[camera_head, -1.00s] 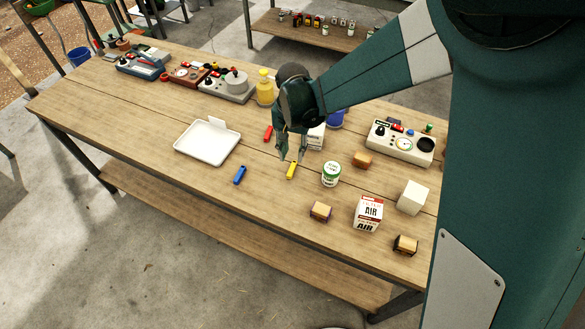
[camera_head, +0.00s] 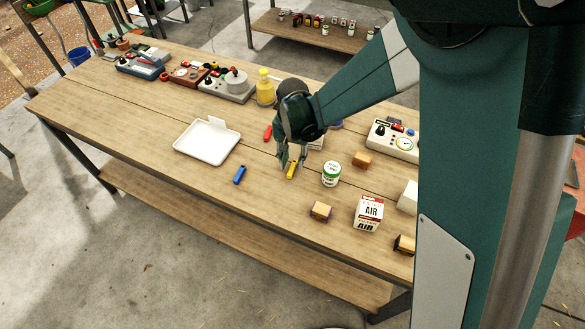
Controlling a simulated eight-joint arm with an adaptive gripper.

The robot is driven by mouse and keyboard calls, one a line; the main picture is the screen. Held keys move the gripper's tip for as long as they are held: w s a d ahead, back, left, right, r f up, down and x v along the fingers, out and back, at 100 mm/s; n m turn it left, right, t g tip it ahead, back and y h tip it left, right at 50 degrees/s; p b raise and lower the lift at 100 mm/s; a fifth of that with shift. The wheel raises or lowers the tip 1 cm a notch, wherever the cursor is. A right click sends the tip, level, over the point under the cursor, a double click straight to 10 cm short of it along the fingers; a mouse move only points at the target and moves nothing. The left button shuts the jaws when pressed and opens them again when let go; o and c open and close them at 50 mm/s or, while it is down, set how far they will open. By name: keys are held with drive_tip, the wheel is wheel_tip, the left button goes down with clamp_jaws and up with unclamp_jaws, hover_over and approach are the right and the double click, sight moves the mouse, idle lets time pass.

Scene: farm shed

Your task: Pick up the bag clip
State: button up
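A small yellow bag clip (camera_head: 291,172) lies on the wooden table, right below my gripper. Similar narrow pieces, one blue (camera_head: 240,175) and one red (camera_head: 267,133), lie to its left and behind it. My gripper (camera_head: 290,164) points down with its fingers apart, at the far end of the yellow clip. The fingers partly cover that end. I cannot tell whether they touch it or are just above it.
A green-and-white can (camera_head: 331,173) stands close to the right of the clip. A white tray (camera_head: 192,156) is on the left. A carton (camera_head: 368,213), small blocks (camera_head: 321,211) and a panel with a dial (camera_head: 394,140) are on the right. A white box is behind my gripper.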

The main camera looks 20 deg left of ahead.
drive_tip(key=shift+f, duration=1.05)
drive_tip(key=c, duration=0.8)
